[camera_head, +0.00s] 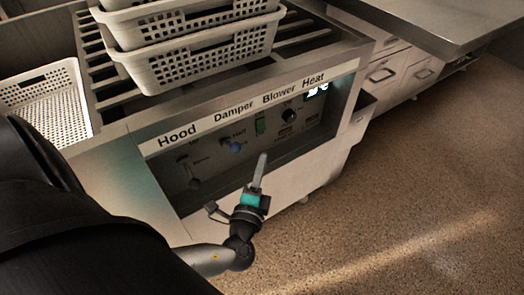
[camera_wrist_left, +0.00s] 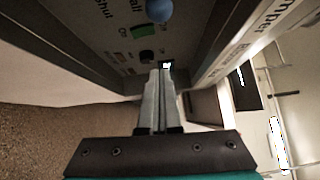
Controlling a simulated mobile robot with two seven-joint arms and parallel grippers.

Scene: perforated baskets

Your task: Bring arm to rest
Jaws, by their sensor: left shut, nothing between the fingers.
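My left gripper (camera_head: 261,160) is in the middle of the head view, in front of the machine's control panel (camera_head: 222,160). Its fingers are together and hold nothing. The left wrist view shows the same closed gripper (camera_wrist_left: 160,75) pointing toward the panel. I cannot tell whether the fingertips touch anything. My left arm comes in from the left of the head view. My right gripper does not show.
The panel carries a blue knob (camera_head: 235,147), a green switch (camera_head: 260,126) and a black knob (camera_head: 289,116). Stacked perforated baskets (camera_head: 205,60) stand on the machine's slatted top. Another basket (camera_head: 45,105) is at the left. Open floor (camera_head: 420,200) lies to the right.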

